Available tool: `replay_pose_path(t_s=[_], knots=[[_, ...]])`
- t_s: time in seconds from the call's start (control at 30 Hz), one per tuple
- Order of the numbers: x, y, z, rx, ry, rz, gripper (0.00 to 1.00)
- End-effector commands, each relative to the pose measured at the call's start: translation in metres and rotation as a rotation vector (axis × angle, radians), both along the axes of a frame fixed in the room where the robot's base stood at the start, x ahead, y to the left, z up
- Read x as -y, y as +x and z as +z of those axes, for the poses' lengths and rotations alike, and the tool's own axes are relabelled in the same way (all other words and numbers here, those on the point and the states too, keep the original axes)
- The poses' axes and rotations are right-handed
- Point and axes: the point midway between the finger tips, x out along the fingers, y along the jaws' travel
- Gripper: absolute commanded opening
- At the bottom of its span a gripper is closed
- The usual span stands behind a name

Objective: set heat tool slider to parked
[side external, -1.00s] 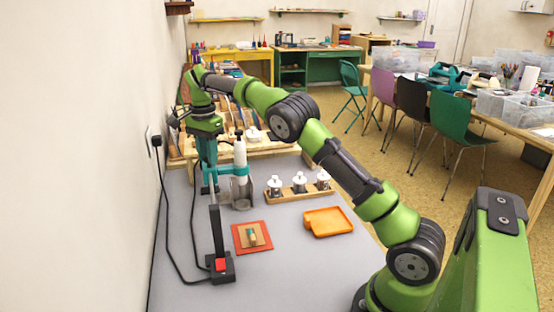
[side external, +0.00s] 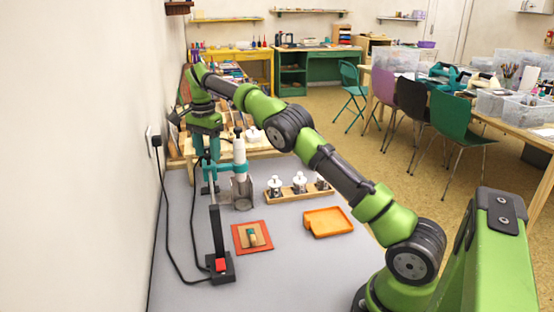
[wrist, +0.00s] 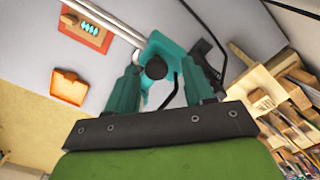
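The heat tool has a pale upright barrel (side external: 239,156) with teal parts around it, above a metal cup (side external: 241,193), near the wall. In the wrist view a teal body (wrist: 163,47) with a round black knob (wrist: 156,67) lies beyond and between my fingers. My gripper (side external: 206,158) points down just left of the barrel; in the wrist view its teal fingers (wrist: 160,77) are apart, with a gap between them. I cannot tell whether either finger touches the tool. No slider marking is readable.
An orange-red pad (side external: 240,244), an orange tray (side external: 342,226) and a wooden rack (side external: 292,193) of white-topped jars stand to the right. Wooden racks (side external: 262,151) lie behind.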

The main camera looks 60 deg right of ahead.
Motion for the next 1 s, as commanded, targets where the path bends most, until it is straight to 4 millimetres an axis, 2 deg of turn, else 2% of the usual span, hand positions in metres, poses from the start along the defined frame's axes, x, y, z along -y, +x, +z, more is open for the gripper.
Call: replay_pose_path(t_s=[0.27,0.47,0.77,1.0], knots=[[-0.004,-0.003,0.001,-0.002,0.0,-0.001,0.53],[-0.017,-0.015,0.002,-0.004,0.0,0.001,0.53],[-0.046,-0.044,0.001,-0.005,0.002,0.0,0.53],[-0.075,-0.074,0.001,-0.004,0.003,0.0,0.53]])
